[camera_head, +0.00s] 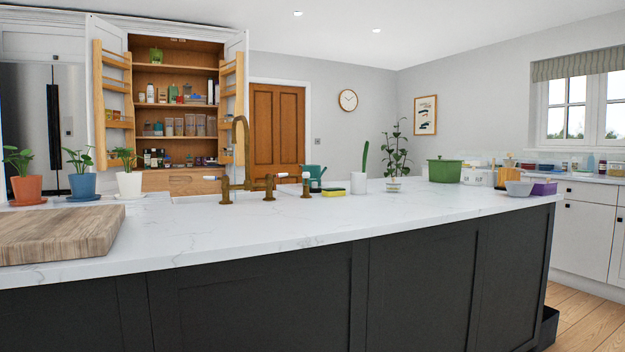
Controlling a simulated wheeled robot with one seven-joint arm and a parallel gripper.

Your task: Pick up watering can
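The watering can (314,173) is small and teal. It stands on the white marble worktop (420,203) of the kitchen island, towards its far side, just right of the brass tap. Its lower part is partly hidden behind a small brass fitting (306,185) and a green-and-yellow sponge (333,191). My gripper is not in view, so its state and its distance from the can do not show.
The brass tap (240,150) rises left of the can. A white pot with a cactus (359,180) and a green pot (444,170) stand to the right. Potted plants and a thick wooden board (60,235) are at the left. The dark island front (260,300) blocks the near side.

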